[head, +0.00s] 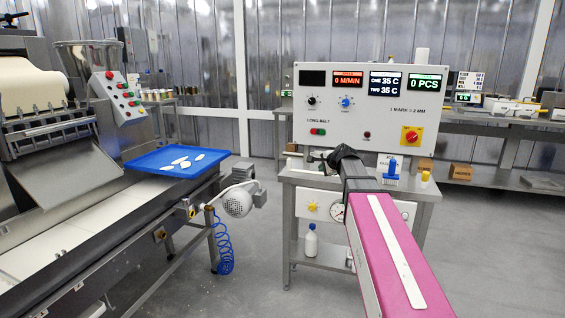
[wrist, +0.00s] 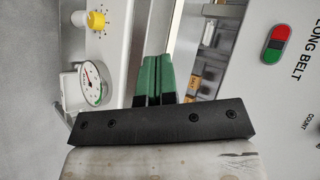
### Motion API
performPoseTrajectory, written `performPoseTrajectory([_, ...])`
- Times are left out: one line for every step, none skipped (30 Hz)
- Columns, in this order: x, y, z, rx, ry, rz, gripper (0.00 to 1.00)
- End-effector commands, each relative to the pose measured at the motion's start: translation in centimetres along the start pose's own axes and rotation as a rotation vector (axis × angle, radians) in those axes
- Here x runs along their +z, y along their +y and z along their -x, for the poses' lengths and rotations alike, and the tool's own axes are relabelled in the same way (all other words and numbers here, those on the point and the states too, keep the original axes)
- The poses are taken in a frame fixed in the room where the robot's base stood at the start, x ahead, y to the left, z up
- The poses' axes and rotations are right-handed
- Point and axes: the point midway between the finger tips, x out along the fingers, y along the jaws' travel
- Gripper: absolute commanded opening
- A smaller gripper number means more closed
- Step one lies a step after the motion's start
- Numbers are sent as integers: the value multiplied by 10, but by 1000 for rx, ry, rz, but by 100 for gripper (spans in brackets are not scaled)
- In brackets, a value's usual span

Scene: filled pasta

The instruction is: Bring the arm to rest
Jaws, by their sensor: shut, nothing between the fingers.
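My gripper (wrist: 152,82) shows in the wrist view with its two green fingers together and nothing between them. In the head view my pink arm reaches from the lower right toward the control panel (head: 365,108), and the fingers are hidden behind the arm's dark end. In the wrist view the panel's face with the red and green LONG BELT button (wrist: 277,45) is to the right of the fingers. A round gauge (wrist: 93,86) and a yellow knob (wrist: 96,20) are to the left. I cannot tell whether the fingers touch anything.
A steel stand (head: 430,195) carries the panel, with a white bottle (head: 311,240) on its lower shelf. A pasta machine with a conveyor (head: 85,215) fills the left, with a blue tray (head: 148,161) of pale pieces on it. Grey floor between them is mostly clear.

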Motion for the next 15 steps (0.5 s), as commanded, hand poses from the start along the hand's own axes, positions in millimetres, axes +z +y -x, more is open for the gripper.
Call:
performPoseTrajectory([4, 19, -2, 32, -2, 37, 0])
performPoseTrajectory([6, 28, -3, 51, -4, 61, 0])
performPoseTrajectory([9, 43, -5, 79, -7, 100, 0])
performPoseTrajectory([11, 55, -7, 102, -10, 130, 0])
performPoseTrajectory([13, 69, -8, 129, -15, 163, 0])
performPoseTrajectory([17, 88, -10, 167, -22, 213, 0])
performPoseTrajectory([20, 105, -10, 198, -30, 254, 0])
performPoseTrajectory([23, 121, -11, 231, -39, 297, 0])
performPoseTrajectory([27, 144, -11, 277, -54, 355, 0])
performPoseTrajectory([30, 161, -10, 310, -66, 400, 0])
performPoseTrajectory([33, 178, -10, 344, -81, 444, 0])
performPoseTrajectory([37, 200, -8, 388, -101, 502, 0])
performPoseTrajectory([40, 216, -6, 421, -118, 546, 0])
performPoseTrajectory([44, 233, -4, 453, -136, 589, 0])
performPoseTrajectory([48, 254, -1, 497, -163, 646, 0])
